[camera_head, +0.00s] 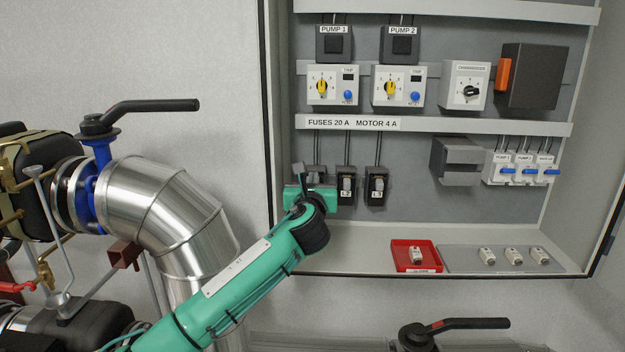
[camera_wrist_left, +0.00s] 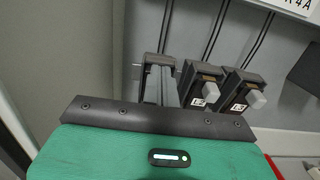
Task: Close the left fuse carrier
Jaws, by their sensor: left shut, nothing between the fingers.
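The left fuse carrier (camera_head: 317,171) is the leftmost of a row of three under the label "FUSES 20 A". My left gripper (camera_head: 299,171) is in front of it and hides most of it. In the left wrist view, the top of the left carrier (camera_wrist_left: 159,60) shows beyond my shut, empty fingers (camera_wrist_left: 167,91). I cannot tell how far it is tilted out or whether the fingers touch it. The middle carrier (camera_head: 347,185) and right carrier (camera_head: 376,186) are dark with pale handles. My right gripper is not in view.
The cabinet floor holds a red tray (camera_head: 398,267) with one fuse and a grey mat (camera_head: 460,264) with several fuses. Switches (camera_head: 333,86) sit above, breakers (camera_head: 520,169) to the right. The cabinet's left edge (camera_head: 268,130) and a pipe (camera_head: 165,205) stand near my arm.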

